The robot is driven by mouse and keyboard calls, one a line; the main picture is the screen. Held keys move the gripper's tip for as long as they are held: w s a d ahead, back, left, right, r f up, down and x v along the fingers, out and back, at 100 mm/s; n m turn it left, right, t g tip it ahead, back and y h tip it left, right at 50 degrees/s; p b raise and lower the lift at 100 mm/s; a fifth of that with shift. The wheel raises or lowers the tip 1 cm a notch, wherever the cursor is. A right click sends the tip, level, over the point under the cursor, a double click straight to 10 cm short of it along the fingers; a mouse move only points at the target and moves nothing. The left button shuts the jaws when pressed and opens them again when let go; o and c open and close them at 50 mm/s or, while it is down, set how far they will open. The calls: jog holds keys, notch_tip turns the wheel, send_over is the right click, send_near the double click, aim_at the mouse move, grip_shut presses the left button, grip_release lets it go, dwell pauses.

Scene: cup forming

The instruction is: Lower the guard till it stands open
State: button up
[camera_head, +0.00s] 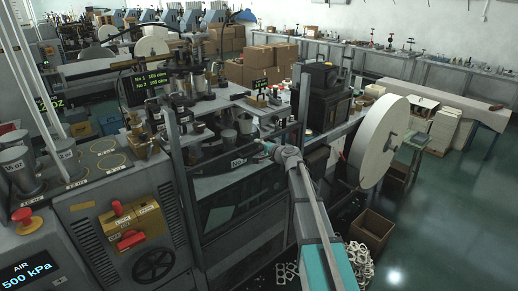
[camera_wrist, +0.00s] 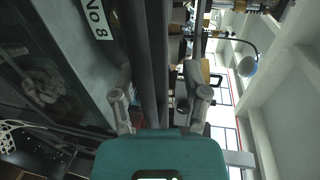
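The guard (camera_head: 215,166) is a dark frame on the front of the machine, between two grey posts. Its top rail runs across the front, with the tooling visible above and behind it. My gripper (camera_head: 264,149) is at the right part of this rail, near a "No 8" plate (camera_head: 238,162). In the wrist view, my gripper (camera_wrist: 158,98) has its two fingers apart, with a dark bar (camera_wrist: 150,50) running between them. Gaps show beside the bar, and I cannot tell whether either finger touches it. The plate also shows in the wrist view (camera_wrist: 97,18).
A control panel with a yellow box and red switch (camera_head: 131,239) stands left of the guard. A large white reel (camera_head: 378,143) is to the right of my arm. A cardboard box (camera_head: 371,229) and white scraps (camera_head: 360,262) lie on the floor. Open floor extends at right.

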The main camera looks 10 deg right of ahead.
jog(key=shift+r+p, duration=5.85)
jog(key=shift+r, duration=0.35)
jog(key=p+v, duration=0.1)
jog(key=v, duration=0.4)
jog(key=shift+s+f, duration=0.1)
jog(key=shift+s, duration=0.05)
